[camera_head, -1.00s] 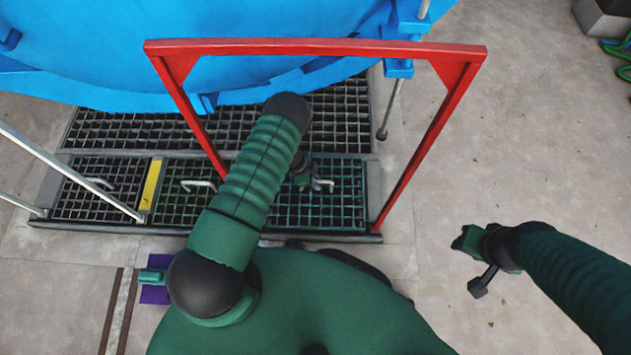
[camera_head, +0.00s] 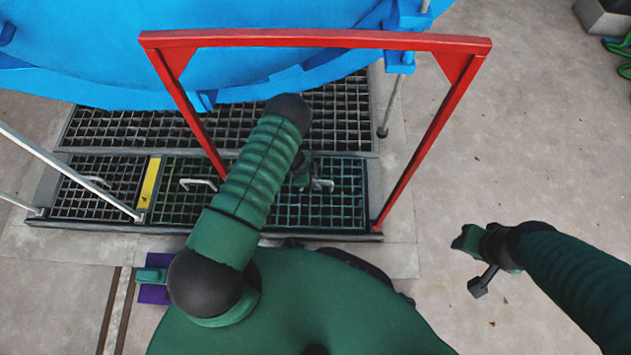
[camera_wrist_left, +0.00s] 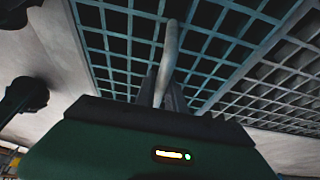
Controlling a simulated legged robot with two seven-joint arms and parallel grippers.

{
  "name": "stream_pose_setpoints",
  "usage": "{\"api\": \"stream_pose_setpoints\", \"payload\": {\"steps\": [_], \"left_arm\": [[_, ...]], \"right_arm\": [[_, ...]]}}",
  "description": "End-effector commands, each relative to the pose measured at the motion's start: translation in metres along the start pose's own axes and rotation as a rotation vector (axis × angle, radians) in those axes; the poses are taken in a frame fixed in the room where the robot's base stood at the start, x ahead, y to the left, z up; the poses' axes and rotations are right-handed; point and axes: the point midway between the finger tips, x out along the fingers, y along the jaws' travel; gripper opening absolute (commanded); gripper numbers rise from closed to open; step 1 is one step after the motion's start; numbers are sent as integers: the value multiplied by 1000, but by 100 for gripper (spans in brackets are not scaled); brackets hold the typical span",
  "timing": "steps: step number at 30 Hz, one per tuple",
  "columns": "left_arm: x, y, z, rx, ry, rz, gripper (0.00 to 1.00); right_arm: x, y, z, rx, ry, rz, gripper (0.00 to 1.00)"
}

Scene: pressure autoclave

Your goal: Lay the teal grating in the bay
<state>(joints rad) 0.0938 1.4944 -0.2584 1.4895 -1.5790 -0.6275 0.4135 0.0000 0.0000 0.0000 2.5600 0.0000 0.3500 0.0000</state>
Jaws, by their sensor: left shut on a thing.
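The teal grating (camera_head: 340,208) lies roughly level in the right part of the front row of floor gratings, below the red frame. Whether it is fully seated or slightly raised I cannot tell. My left gripper (camera_head: 303,178) is shut on its pale handle (camera_head: 322,185), partly hidden by my left arm. In the left wrist view the handle (camera_wrist_left: 168,55) runs between the fingers, with the teal bars (camera_wrist_left: 120,45) behind it. My right gripper (camera_head: 468,241) hangs over bare floor at the right; its jaw state is unclear.
A red frame (camera_head: 315,40) stands over the gratings. A blue vessel (camera_head: 200,55) is behind. A darker grating with a handle (camera_head: 198,184), a yellow strip (camera_head: 149,182) and a grey grating (camera_head: 100,190) lie left.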

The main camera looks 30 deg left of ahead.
Motion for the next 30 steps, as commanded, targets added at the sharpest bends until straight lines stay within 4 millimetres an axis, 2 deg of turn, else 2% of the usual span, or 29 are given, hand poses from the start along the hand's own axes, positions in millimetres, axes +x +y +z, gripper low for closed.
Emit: {"api": "stream_pose_setpoints", "payload": {"steps": [30], "left_arm": [[20, -1, 7, 1, 2, -1, 0]], "right_arm": [[17, 0, 4, 0, 0, 0, 36]]}}
